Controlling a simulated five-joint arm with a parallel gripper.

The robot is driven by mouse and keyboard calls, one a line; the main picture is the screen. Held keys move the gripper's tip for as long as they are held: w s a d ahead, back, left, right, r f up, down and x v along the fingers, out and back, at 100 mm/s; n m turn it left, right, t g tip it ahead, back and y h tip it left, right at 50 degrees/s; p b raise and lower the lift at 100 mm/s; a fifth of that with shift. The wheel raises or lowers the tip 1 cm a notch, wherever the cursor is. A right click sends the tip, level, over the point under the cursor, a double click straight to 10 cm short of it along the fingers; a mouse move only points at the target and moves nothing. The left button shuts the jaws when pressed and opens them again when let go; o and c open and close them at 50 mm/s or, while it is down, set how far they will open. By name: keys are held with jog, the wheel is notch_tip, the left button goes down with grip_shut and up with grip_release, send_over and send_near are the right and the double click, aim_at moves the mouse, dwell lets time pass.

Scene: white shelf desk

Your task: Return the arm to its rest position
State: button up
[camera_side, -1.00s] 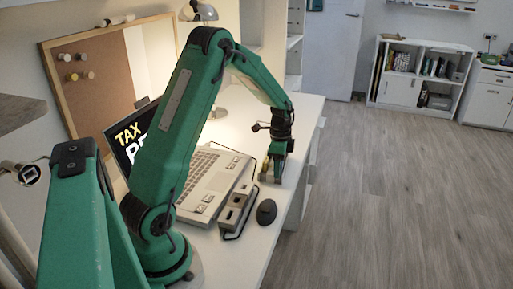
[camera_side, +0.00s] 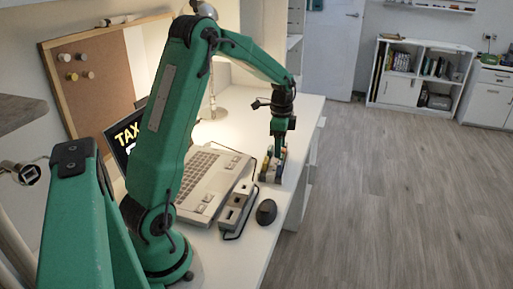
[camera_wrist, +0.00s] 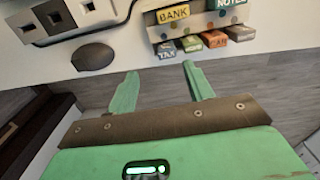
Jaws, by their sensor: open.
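My green arm reaches over the white desk (camera_side: 304,118). My gripper (camera_side: 280,158) points down, just above and behind a small rack of labelled sticks (camera_side: 271,171) in the side view. In the wrist view my gripper (camera_wrist: 160,84) shows two green fingers spread apart, with nothing between them. The rack (camera_wrist: 188,27) lies beyond the fingertips there, holding several coloured sticks, with readable labels BANK, NOTES, TAX and CAR. In the side view I cannot tell the exact gap between the fingers and the rack.
A grey box with square sockets (camera_side: 236,208) lies beside the beige keyboard (camera_side: 208,180). A dark mouse (camera_side: 266,212) sits near the desk's front edge. A screen reading TAX (camera_side: 127,135), a corkboard (camera_side: 98,75) and a lamp (camera_side: 213,106) stand behind. Open floor lies right of the desk.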

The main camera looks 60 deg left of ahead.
dwell(0.5)
jog(key=s+d+r+n+t, duration=0.3)
jog(key=s+d+r, duration=0.4)
jog(key=d+r, duration=0.45)
jog(key=s+d+r+n+t, duration=0.1)
jog(key=s+d+n+t, duration=0.1)
jog(key=s+d+n, duration=0.3)
jog(key=shift+s+d+t, duration=0.3)
jog(key=shift+s+d, duration=1.85)
jog(key=shift+s, duration=1.5)
